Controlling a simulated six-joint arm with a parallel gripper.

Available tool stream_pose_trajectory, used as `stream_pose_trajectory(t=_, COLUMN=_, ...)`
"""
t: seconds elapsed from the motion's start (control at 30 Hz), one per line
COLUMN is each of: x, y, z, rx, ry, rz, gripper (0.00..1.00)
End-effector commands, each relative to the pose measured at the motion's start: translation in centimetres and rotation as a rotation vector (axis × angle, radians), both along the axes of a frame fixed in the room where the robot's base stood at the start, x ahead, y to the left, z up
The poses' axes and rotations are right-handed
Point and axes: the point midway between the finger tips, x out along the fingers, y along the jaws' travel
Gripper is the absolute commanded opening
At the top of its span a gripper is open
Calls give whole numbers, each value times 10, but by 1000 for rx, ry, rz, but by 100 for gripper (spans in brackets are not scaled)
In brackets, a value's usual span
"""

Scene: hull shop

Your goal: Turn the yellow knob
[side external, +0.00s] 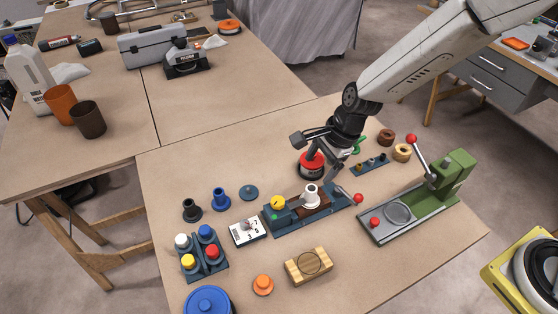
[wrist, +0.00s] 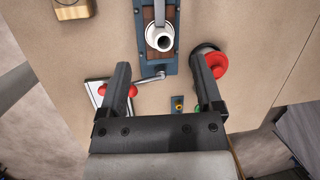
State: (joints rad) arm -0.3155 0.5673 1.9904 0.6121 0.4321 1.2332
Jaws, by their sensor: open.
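The yellow knob (side external: 278,202) sits at the left end of a long blue base (side external: 290,226), beside a small green spot. A white collar (side external: 311,192) stands on the brown middle of that base; it also shows at the top of the wrist view (wrist: 163,38). The wrist view does not show the yellow knob. My gripper (side external: 318,158) hangs above and behind the base, to the right of the knob and apart from it. In the wrist view my gripper (wrist: 162,85) has its fingers wide apart with nothing held between them.
A red mushroom-shaped piece (side external: 312,165) stands near my gripper, by the right finger in the wrist view. A crank with a red ball (side external: 358,198) sticks out from the base's right end. A green press (side external: 450,180) stands right. A white switch box (side external: 247,231) is left of the base.

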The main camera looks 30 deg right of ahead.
Motion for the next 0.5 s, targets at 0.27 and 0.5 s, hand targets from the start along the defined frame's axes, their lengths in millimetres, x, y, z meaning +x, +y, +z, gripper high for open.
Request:
stream_pose_trajectory(t=0.27, x=13, y=49, z=-23, rx=104, ry=131, rz=-288, gripper=84)
stream_pose_trajectory(t=0.5, x=15, y=57, z=-26, rx=122, ry=156, rz=-343, gripper=84)
